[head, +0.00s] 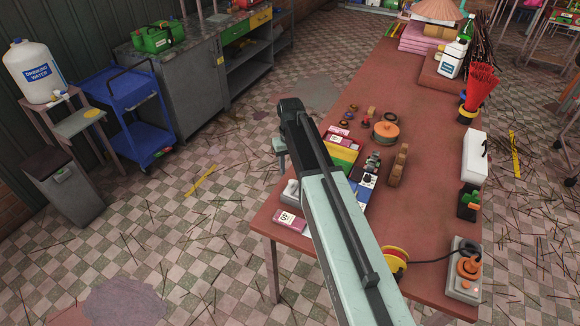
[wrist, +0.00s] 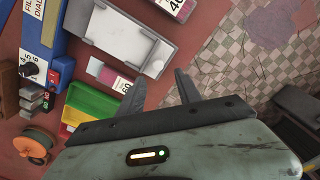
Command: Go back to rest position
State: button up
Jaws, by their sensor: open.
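My arm reaches out over the left edge of the red-brown table (head: 420,130) in the head view. My gripper (wrist: 160,92) shows in the wrist view with its two dark fingers spread apart, and nothing is seen between them. In the head view the fingers are mostly hidden behind the end of my arm. Below the fingers, in the wrist view, lie a pink box with a white label (wrist: 108,74) and an open grey tray (wrist: 128,40) with a white inside.
A green and yellow tray (wrist: 92,102), an orange spool (head: 386,131) and small boxes crowd the table near my arm. A yellow-rimmed reel (head: 395,262) lies right of my arm. A blue cart (head: 125,105) and grey bin (head: 62,185) stand left.

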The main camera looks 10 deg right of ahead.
jog(key=shift+r+p, duration=0.35)
jog(key=shift+r, duration=0.6)
jog(key=shift+f, duration=0.1)
jog(key=shift+f, duration=0.1)
jog(key=shift+s+d+f+b, duration=0.15)
jog(key=shift+d+f+b, duration=0.25)
jog(key=shift+f+b, duration=0.35)
jog(key=s, duration=0.2)
jog(key=s+d+f+b, duration=0.1)
jog(key=s, duration=0.3)
jog(key=shift+d+f+b, duration=0.25)
jog(key=shift+d+b, duration=0.1)
jog(key=shift+b, duration=0.05)
jog(key=s+d+m, duration=0.1)
jog(key=s, duration=1)
jog(key=shift+s+f+m+b, duration=0.15)
jog(key=shift+f+m+b, duration=0.25)
jog(key=shift+b, duration=0.05)
jog(key=shift+d, duration=0.1)
jog(key=shift+c, duration=0.5)
